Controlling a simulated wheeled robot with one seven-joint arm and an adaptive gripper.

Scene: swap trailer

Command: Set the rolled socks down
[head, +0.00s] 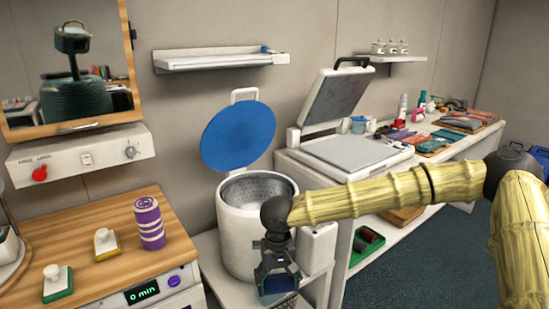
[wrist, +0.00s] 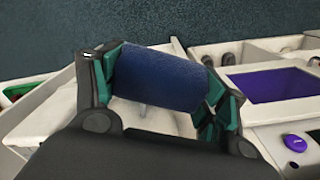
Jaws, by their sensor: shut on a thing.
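My gripper (head: 277,277) hangs low in front of the white drum and is shut on a dark blue roll, taken as the rolled socks (wrist: 160,78). In the wrist view the roll lies crosswise between the green finger pads. In the head view only a little blue (head: 277,285) shows between the fingers. A white surface (wrist: 150,118) is partly visible beyond the roll in the wrist view; I cannot tell the gap between them.
The white drum (head: 240,235) has its blue lid (head: 238,136) raised. A wooden top (head: 70,240) at the left holds a purple striped roll (head: 149,222) and two handled blocks. A cluttered white bench (head: 340,165) runs along the right; blue-grey floor (head: 420,275) is clear.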

